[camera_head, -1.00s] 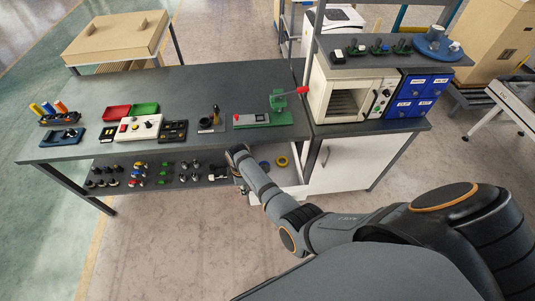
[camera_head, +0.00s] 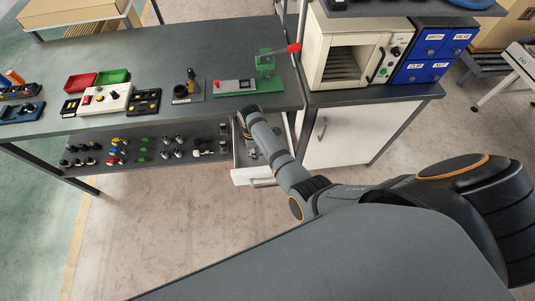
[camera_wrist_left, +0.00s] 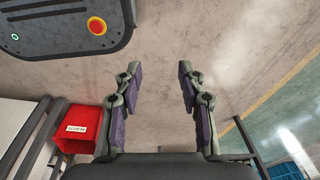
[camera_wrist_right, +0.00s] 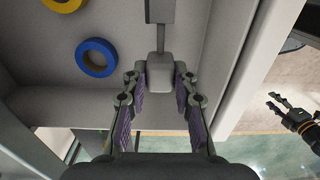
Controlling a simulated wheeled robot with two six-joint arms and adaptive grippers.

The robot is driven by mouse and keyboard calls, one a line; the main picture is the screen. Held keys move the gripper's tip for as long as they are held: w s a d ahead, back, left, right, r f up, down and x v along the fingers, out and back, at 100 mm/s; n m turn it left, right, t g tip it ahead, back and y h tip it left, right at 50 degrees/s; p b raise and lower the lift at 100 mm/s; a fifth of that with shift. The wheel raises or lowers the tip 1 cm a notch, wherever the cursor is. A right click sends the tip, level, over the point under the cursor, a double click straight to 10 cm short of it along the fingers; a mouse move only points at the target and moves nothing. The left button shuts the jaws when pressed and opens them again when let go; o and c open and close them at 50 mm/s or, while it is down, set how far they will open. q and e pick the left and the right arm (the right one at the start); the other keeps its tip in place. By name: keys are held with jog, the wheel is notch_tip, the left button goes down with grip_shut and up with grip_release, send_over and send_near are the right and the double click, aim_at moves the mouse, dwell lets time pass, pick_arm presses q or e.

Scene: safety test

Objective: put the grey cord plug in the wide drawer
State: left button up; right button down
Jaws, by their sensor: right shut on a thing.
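The grey cord plug (camera_wrist_right: 160,78) is between the fingertips of my right gripper (camera_wrist_right: 160,88), which is shut on it. A narrow stem and a darker block extend from the plug away from the gripper. In the right wrist view the plug is over the light grey inside of the open wide drawer (camera_wrist_right: 120,25); its height above the floor of the drawer is unclear. In the head view the white drawer front (camera_head: 243,177) shows below the bench, partly behind my right arm. My left gripper (camera_wrist_left: 157,90) is open and empty over bare floor.
A blue tape roll (camera_wrist_right: 97,57) and a yellow tape roll (camera_wrist_right: 62,3) lie in the drawer. A shelf (camera_head: 150,168) with several small parts is left of the drawer. A white cabinet door (camera_head: 335,130) is right of it. The bench top (camera_head: 200,60) is above.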

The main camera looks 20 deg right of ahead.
jog(key=shift+f, duration=0.3)
jog(key=shift+s, duration=0.1)
jog(key=shift+d+f+b, duration=0.15)
jog(key=shift+f+b, duration=0.35)
jog(key=shift+b, duration=0.2)
jog(key=f+b, duration=0.3)
jog(key=shift+s+d, duration=0.1)
jog(key=shift+d, duration=0.3)
jog(key=shift+a+r, duration=0.1)
jog(key=shift+a, duration=0.1)
jog(key=c, duration=1.1)
grip_release()
pick_arm(q)
jog(key=f, duration=0.1)
jog(key=a+f, duration=0.1)
jog(key=f, duration=0.3)
jog(key=shift+s+a+f, duration=0.1)
jog(key=shift+s+a, duration=0.1)
jog(key=shift+s, duration=0.2)
pick_arm(e)
jog(key=shift+o, duration=0.2)
